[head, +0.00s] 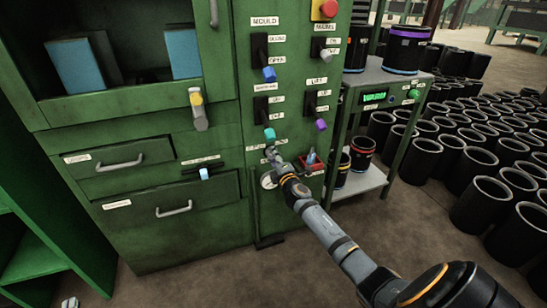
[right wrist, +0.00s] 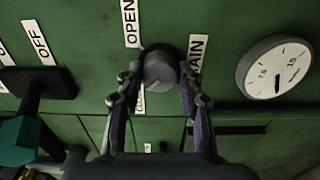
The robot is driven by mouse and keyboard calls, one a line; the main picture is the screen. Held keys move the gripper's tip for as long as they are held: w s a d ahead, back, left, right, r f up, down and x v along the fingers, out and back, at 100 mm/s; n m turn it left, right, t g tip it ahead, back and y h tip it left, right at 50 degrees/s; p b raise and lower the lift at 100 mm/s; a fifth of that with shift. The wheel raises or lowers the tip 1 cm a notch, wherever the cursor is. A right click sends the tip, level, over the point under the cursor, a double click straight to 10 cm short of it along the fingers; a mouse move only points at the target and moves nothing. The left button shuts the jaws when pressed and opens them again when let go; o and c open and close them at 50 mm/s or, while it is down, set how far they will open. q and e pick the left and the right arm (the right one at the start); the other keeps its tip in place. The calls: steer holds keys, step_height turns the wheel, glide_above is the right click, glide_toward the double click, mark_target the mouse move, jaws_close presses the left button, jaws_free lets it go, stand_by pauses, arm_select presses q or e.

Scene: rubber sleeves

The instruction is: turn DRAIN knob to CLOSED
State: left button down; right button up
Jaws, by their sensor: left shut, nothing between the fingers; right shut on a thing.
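The DRAIN knob (right wrist: 160,72) is a round grey knob on the green panel in the right wrist view. My right gripper (right wrist: 158,80) is shut on it, with one finger on each side. It also shows in the head view (head: 271,153), where it hides most of the knob. The OPEN label (right wrist: 130,22) is above left of the knob; the DRAIN label (right wrist: 197,55) is partly covered by a finger. The CLOSED label (right wrist: 139,98) is mostly hidden. I cannot tell which way the knob points. My left gripper (head: 70,303) is shut and empty at the bottom left edge.
A round gauge (right wrist: 275,68) sits right of the knob. A teal-tipped lever (head: 270,134) is just above my right gripper, and a red-based blue switch (head: 310,160) is to its right. Black sleeves (head: 487,200) crowd the floor at right. The floor in front is clear.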

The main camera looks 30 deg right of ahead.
steer(key=shift+f, duration=0.1)
stand_by(0.4)
steer(key=o, duration=1.2)
steer(key=shift+c, duration=0.2)
steer(key=v, duration=1.2)
steer(key=shift+a, duration=0.15)
